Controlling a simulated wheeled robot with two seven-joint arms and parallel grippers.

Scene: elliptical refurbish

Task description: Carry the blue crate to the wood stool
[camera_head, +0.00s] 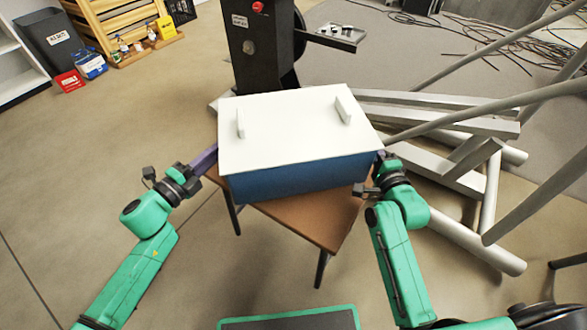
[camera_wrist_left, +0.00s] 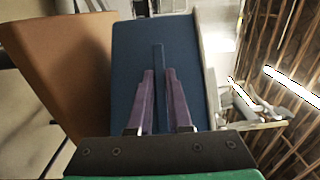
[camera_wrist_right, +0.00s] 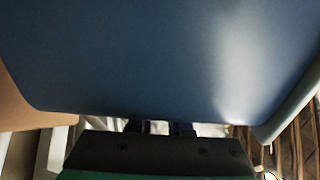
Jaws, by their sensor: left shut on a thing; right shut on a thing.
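The blue crate (camera_head: 298,182) has a white lid with two small white raised bars on top. It is level over the wood stool (camera_head: 312,222), whose brown top shows in front of it; I cannot tell whether it rests on the stool or hangs just above. My left gripper (camera_head: 207,158) is shut on a blue ridge on the crate's left side, with its purple fingers clear in the left wrist view (camera_wrist_left: 157,95). My right gripper (camera_head: 377,168) is shut at the crate's right side; in the right wrist view the crate wall (camera_wrist_right: 140,60) mostly hides its fingers.
A black machine (camera_head: 262,50) stands right behind the crate. Grey beams and pipes (camera_head: 450,115) lie close to the right of the stool. A dark bin (camera_head: 52,40) and wooden shelving (camera_head: 110,25) stand at the back left. The floor at left is clear.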

